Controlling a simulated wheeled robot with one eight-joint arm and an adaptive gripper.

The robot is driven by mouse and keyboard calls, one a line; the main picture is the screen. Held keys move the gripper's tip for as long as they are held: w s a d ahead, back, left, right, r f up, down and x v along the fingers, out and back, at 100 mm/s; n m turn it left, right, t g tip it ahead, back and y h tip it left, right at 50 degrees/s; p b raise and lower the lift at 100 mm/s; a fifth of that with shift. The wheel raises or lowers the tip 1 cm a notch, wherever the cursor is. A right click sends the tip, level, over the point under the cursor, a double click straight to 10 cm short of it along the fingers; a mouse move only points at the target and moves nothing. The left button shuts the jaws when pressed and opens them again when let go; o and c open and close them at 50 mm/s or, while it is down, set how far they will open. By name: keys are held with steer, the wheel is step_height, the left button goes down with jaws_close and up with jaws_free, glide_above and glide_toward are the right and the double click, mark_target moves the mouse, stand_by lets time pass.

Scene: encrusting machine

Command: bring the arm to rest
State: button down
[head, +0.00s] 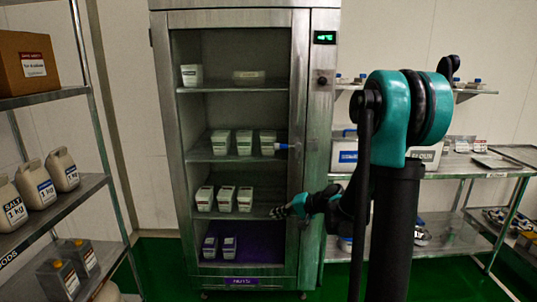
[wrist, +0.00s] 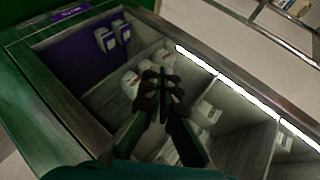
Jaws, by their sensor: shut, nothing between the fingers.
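My gripper (head: 290,210) is in front of the right door post of a tall metal cabinet (head: 237,17), near its lower shelves, fingers pointing left. In the wrist view my gripper (wrist: 163,78) shows its dark fingers together with nothing between them. My teal and black arm (head: 395,130) stands at the right of the head view. The cabinet's shelves hold white containers; the wrist view also shows white containers (wrist: 130,84) behind the fingertips. I cannot tell whether the gripper touches the cabinet.
A purple shelf floor (head: 240,248) lies at the cabinet's bottom, with two containers (head: 229,246) on it. A rack with salt jugs (head: 37,185) stands at the left. A metal table (head: 460,163) with bins stands at the right. Green floor (head: 165,260) shows between rack and cabinet.

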steer(key=s+d+f+n+h, duration=0.1)
steer(key=s+d+f+h, duration=0.1)
steer(key=s+d, duration=0.3)
steer(key=s+d+f+n+g+h, duration=0.1)
steer(key=s+d+f+h, duration=0.2)
steer(key=s, duration=0.9)
steer(key=s+d+f+n+g+h, duration=0.1)
steer(key=s+d+f+h, duration=0.2)
steer(key=s+d+h, duration=0.2)
steer(key=s+d, duration=0.3)
steer(key=shift+s, duration=0.15)
steer(key=c, duration=2.3)
jaws_free()
